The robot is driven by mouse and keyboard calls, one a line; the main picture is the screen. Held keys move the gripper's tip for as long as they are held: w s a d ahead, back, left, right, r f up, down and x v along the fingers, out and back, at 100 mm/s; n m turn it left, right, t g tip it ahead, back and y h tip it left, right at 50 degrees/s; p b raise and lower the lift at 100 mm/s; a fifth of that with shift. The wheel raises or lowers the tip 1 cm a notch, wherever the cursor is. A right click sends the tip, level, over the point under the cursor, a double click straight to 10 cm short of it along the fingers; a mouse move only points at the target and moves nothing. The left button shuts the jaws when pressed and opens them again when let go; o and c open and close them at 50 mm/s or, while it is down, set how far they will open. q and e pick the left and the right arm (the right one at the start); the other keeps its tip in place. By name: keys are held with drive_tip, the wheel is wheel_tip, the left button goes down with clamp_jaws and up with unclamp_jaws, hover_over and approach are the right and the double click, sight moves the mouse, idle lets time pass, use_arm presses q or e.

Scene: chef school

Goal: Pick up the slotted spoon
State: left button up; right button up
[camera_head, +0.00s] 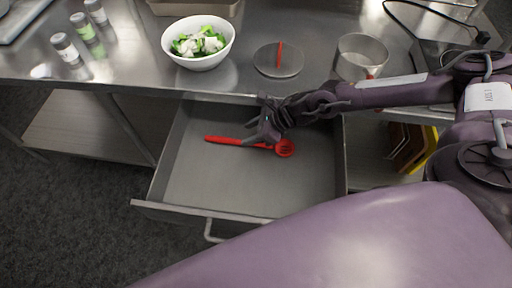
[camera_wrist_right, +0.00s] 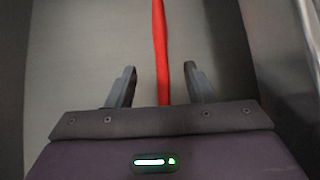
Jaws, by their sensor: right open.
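The red slotted spoon (camera_head: 285,148) lies in the open metal drawer (camera_head: 195,185), its handle to the left and its slotted head to the right. My right gripper (camera_head: 262,136) is inside the drawer above the middle of the spoon and hides part of the handle. In the right wrist view, the spoon's red handle (camera_wrist_right: 161,50) runs between the two open fingers of my right gripper (camera_wrist_right: 160,85), with a gap on each side. I cannot tell how far above the handle the fingertips are. My left gripper is not in view.
The steel counter (camera_head: 130,55) behind the drawer holds a white bowl of salad (camera_head: 199,62), a round lid with a red handle (camera_head: 278,62), a pot (camera_head: 362,55) and several small jars (camera_head: 66,48). The drawer's front wall (camera_head: 240,215) stands nearest me.

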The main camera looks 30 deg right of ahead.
sight(232, 139)
drive_tip(key=b+x, duration=0.4)
drive_tip(key=x, duration=0.3)
drive_tip(key=shift+w+a+f+b, duration=0.15)
drive_tip(key=shift+w+a+b, duration=0.05)
drive_tip(key=shift+w+b, duration=0.1)
drive_tip(key=shift+s, duration=0.1)
clamp_jaws()
